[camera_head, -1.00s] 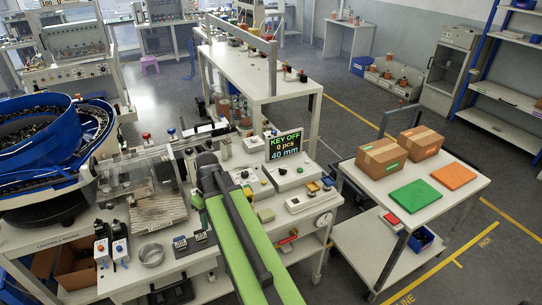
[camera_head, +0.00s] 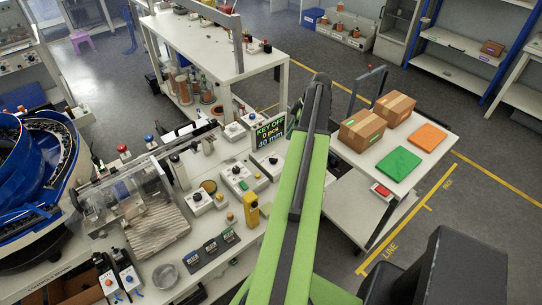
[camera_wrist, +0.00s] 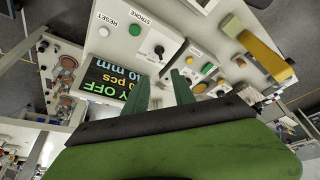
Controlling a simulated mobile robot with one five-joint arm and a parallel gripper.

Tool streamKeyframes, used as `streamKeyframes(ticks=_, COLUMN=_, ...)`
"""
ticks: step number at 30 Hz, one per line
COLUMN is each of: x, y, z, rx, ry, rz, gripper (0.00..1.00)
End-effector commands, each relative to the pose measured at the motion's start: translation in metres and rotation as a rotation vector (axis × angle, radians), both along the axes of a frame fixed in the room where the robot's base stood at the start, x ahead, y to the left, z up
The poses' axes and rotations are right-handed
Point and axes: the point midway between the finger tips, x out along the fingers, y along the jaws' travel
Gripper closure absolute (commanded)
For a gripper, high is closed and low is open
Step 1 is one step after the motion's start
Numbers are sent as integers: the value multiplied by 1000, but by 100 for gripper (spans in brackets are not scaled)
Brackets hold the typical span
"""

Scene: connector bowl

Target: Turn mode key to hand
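The display (camera_head: 268,133) reads KEY OFF, 0 pcs, 40 mm; it also shows upside down in the wrist view (camera_wrist: 108,80). A control box in the wrist view has RESET and STROKE labels, a white button (camera_wrist: 104,31), a green button (camera_wrist: 134,30) and a black knob (camera_wrist: 159,50). A second box with a black selector (camera_head: 243,186) and coloured buttons stands in front of the display. I cannot tell which control is the mode key. My gripper (camera_wrist: 160,90) is open and empty, its two green fingers apart, near the display and boxes. The arm hides part of the bench.
To the right, a cart holds cardboard boxes (camera_head: 362,131), a green tray (camera_head: 398,166) and an orange tray (camera_head: 428,137). Open floor lies beyond.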

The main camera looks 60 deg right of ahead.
Motion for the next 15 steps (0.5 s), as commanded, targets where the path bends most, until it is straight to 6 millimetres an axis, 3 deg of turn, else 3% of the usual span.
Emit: streamKeyframes(ticks=15, x=37, y=19, z=-104, rx=0, ry=1, rz=4, gripper=69)
